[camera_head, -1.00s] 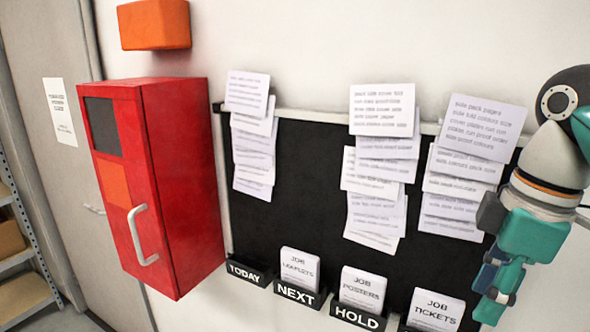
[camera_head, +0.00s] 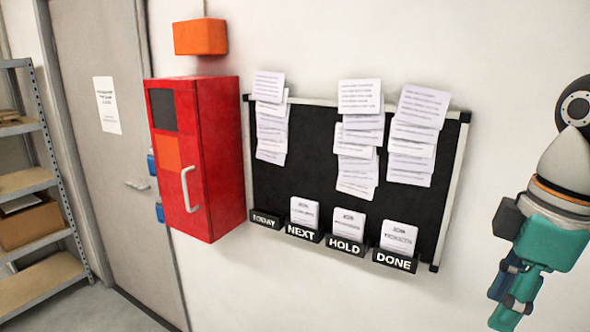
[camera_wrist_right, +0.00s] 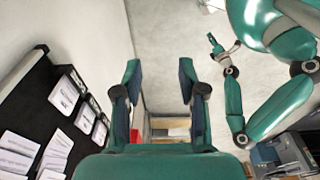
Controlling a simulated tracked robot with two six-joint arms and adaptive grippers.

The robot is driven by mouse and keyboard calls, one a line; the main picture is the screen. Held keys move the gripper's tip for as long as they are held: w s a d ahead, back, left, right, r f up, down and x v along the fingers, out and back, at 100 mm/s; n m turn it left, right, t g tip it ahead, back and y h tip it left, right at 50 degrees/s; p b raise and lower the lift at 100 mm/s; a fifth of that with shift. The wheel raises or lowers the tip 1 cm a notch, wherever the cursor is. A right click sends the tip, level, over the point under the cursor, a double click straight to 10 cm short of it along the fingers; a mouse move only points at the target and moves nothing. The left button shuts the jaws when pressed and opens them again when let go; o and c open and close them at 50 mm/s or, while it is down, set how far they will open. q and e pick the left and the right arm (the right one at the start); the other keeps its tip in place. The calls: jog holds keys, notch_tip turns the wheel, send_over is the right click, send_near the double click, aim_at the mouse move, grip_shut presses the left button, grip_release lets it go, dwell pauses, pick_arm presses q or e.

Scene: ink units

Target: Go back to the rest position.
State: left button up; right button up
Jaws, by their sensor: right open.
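My right gripper (camera_head: 508,296) hangs at the right of the head view, its fingers low and to the right of the black board, apart from it. In the right wrist view its two fingers (camera_wrist_right: 160,80) are spread wide with nothing between them. What appears to be my left arm, green, shows at the right of the wrist view, with its small gripper (camera_wrist_right: 224,50) away from the board. The opening of that gripper is too small to judge. The left gripper is not in the head view.
The black board (camera_head: 310,181) carries paper sheets and pockets marked TODAY, NEXT, HOLD and DONE. A red cabinet (camera_head: 222,150) sticks out from the wall left of it, below an orange box (camera_head: 200,37). A grey door (camera_head: 110,170) and shelves (camera_head: 42,285) are farther left.

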jog(key=w+a+f+m, duration=0.1)
jog(key=w+a+f, duration=0.2)
jog(key=w+f, duration=0.35)
jog(key=w+a+f+m, duration=0.1)
jog(key=w+a+f, duration=0.15)
jog(key=f, duration=0.75)
jog(key=w+a+f+m+y, duration=0.2)
jog(key=a+f+m, duration=0.1)
jog(key=f, duration=1.5)
jog(key=s+a+f+m, duration=0.2)
jog(key=s+f, duration=0.2)
jog(key=f, duration=0.4)
jog(key=s+a+f+m, duration=0.15)
jog(key=s+f, duration=0.25)
jog(key=f, duration=0.4)
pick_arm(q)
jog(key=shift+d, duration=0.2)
pick_arm(e)
jog(key=s+a+f+m, duration=0.1)
jog(key=s+f+m, duration=0.4)
jog(key=s, duration=0.6)
notch_tip(320, 180, down, 2)
jog(key=shift+f+y, duration=0.2)
jog(key=shift+y, duration=0.2)
